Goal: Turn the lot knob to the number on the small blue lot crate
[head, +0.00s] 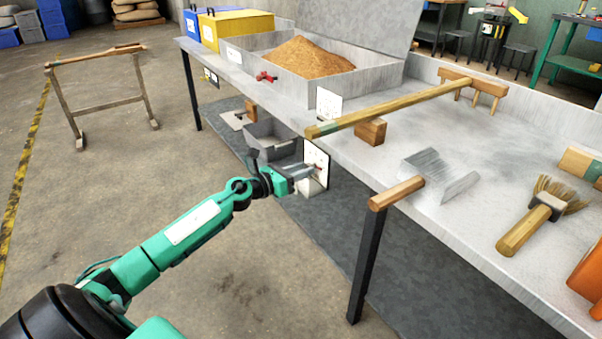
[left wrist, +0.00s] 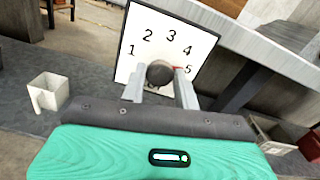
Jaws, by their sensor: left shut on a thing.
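The lot dial is a white plate (left wrist: 130,58) with the numbers 1 to 5 in an arc; in the head view the plate (head: 317,153) hangs below the table's front edge. The dark round knob (left wrist: 160,73) sits at its lower middle. My left gripper (head: 305,171) is shut on the knob, one finger on each side, also in the left wrist view (left wrist: 160,88). A bit of red shows by the right finger, near the 5. A blue crate (head: 191,23) with a pale label stands at the table's far left end; its number is unreadable. My right gripper is out of view.
A yellow box (head: 236,26) stands beside the blue crate. A tray of brown grain (head: 309,56), a wooden rake (head: 400,105), a metal scoop (head: 440,175) and a brush (head: 530,216) lie on the table. A grey bin (head: 270,141) is underneath.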

